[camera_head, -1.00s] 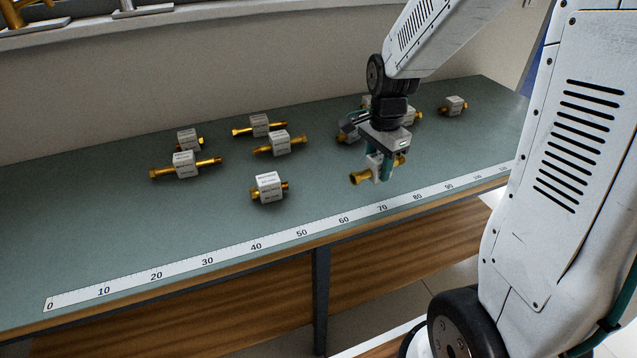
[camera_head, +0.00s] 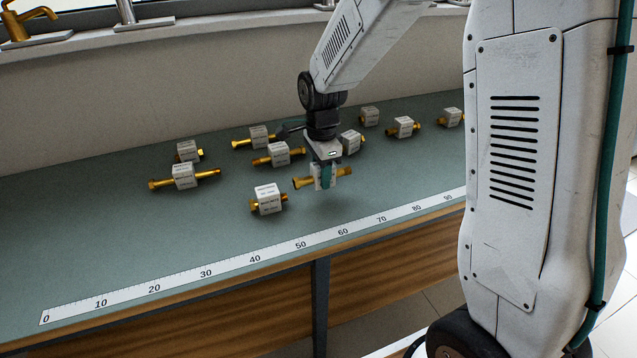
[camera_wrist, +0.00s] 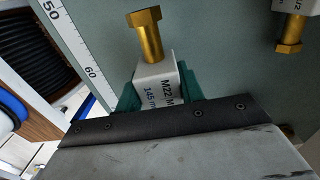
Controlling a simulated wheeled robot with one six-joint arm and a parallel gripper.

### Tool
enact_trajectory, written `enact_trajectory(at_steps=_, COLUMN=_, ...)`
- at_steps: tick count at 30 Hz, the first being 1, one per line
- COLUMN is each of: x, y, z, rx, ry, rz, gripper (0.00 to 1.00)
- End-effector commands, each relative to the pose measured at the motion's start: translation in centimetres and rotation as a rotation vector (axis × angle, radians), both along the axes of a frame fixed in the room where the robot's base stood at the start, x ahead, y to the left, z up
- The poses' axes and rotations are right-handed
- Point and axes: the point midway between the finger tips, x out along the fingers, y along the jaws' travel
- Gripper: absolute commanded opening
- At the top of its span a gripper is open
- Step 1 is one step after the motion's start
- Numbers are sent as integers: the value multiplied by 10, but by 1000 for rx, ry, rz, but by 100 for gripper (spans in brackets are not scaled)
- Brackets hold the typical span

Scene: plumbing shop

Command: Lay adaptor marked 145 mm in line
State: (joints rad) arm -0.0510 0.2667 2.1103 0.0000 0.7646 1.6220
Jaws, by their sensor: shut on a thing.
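My gripper (camera_head: 326,176) is shut on a brass adaptor with a white label block (camera_head: 318,172), held a little above the green bench top. In the wrist view the block (camera_wrist: 155,88) sits between the teal fingers and its label reads "M22" and "145 mm". Its brass hex end (camera_wrist: 145,20) points away from the gripper. Below and left of it in the head view, another adaptor (camera_head: 268,199) lies on the bench near the ruler (camera_head: 255,257). The labels in the head view are too small to read.
Several other labelled brass adaptors lie farther back, such as one at the left (camera_head: 185,176), one in the middle (camera_head: 278,154) and one at the right (camera_head: 403,127). The ruler strip runs along the bench's front edge. The front left of the bench top (camera_head: 110,240) is clear.

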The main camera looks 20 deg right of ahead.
Motion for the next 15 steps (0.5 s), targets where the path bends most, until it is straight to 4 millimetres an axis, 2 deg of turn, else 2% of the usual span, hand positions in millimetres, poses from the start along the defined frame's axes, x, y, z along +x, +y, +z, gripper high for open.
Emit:
enact_trajectory(at_steps=2, x=7, y=8, z=-2, rx=0, ry=1, rz=2, gripper=11)
enact_trajectory(at_steps=6, x=5, y=6, z=-27, rx=0, ry=4, rz=0, gripper=11)
enact_trajectory(at_steps=8, x=5, y=6, z=-34, rx=0, ry=3, rz=0, gripper=11)
enact_trajectory(at_steps=15, x=6, y=6, z=-36, rx=0, ry=-1, rz=0, gripper=11)
